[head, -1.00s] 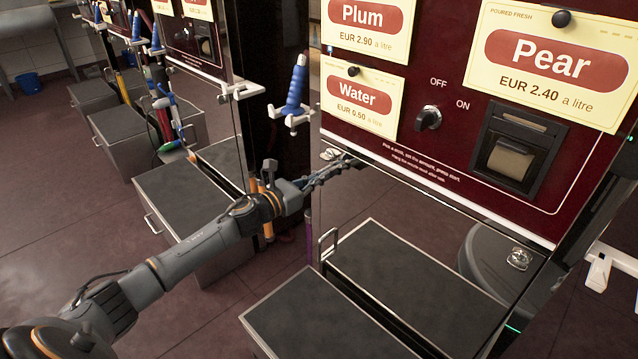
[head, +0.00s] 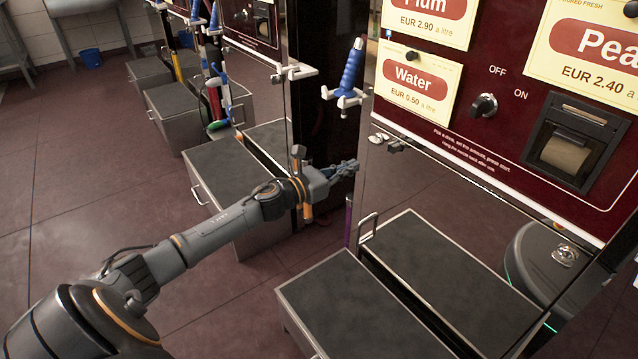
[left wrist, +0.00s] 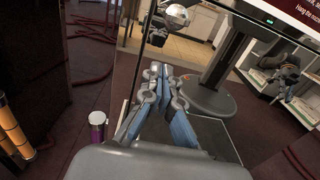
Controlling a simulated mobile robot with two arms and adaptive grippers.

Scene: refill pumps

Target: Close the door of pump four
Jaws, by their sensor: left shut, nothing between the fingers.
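The pump with the Water and Pear labels stands at the right of the head view; no pump number is readable. Its lower front is a mirror-like door (head: 455,190), also in the left wrist view (left wrist: 225,128). I cannot tell whether it is ajar. A chrome fitting (head: 378,138) sits near its upper left corner, and shows in the left wrist view (left wrist: 177,14). My left gripper (head: 347,169) is shut and empty at the door's left edge, below the fitting; its fingers (left wrist: 158,88) show against the mirror. Contact is unclear. My right gripper is not in view.
A black-topped metal box (head: 355,310) stands before the door, mirrored in it. A blue nozzle (head: 350,75) hangs on a white holder left of the pump.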

